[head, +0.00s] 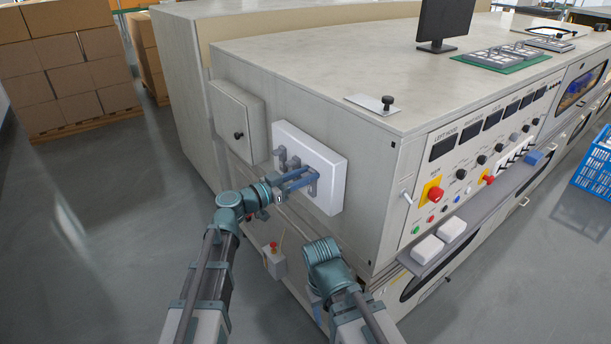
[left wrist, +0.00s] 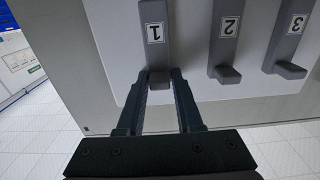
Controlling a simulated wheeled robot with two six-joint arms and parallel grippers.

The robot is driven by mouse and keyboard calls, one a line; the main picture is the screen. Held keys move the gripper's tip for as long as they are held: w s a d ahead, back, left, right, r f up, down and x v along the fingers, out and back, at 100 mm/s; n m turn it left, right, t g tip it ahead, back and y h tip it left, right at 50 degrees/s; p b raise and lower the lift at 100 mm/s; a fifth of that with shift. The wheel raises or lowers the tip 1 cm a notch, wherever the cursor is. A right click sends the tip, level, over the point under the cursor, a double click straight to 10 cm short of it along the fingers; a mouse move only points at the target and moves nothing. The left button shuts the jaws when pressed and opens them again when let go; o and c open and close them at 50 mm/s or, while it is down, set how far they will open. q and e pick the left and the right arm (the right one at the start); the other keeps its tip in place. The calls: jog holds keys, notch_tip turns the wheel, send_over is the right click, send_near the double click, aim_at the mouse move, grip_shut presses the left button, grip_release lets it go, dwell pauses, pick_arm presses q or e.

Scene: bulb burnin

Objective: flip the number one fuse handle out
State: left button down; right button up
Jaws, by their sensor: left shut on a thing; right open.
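The number one fuse handle (left wrist: 153,38) is a grey bar with an upside-down "1" label at the upper left of the left wrist view. It lies along the white fuse panel (head: 331,187), and a tab stands out at its end. My left gripper (head: 303,180) is at the panel; its fingers (left wrist: 160,75) are closed on the two sides of that tab. In the head view the gripper mostly covers this handle. My right gripper (head: 318,308) is low, in front of the cabinet's side, apart from the panel; its fingers are largely hidden by its wrist.
The number two handle (left wrist: 226,40) and number three handle (left wrist: 289,40) sit beside handle one. A grey box with a black knob (head: 239,123) is left of the panel. A small box with a red button (head: 274,260) is below. Open floor (head: 110,220) lies to the left.

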pick_arm(q)
jog(key=s+a+f+t+h+b, duration=0.3)
jog(key=f+b, duration=0.3)
jog(key=b, duration=1.1)
jog(key=shift+s+a+f+t+h, duration=0.2)
jog(key=shift+a+f+t+h, duration=0.15)
jog(key=shift+a+h, duration=0.5)
jog(key=shift+d+f+b, duration=0.1)
jog(key=shift+d+b, duration=0.05)
jog(key=shift+b, duration=0.2)
jog(key=c, duration=0.7)
grip_release()
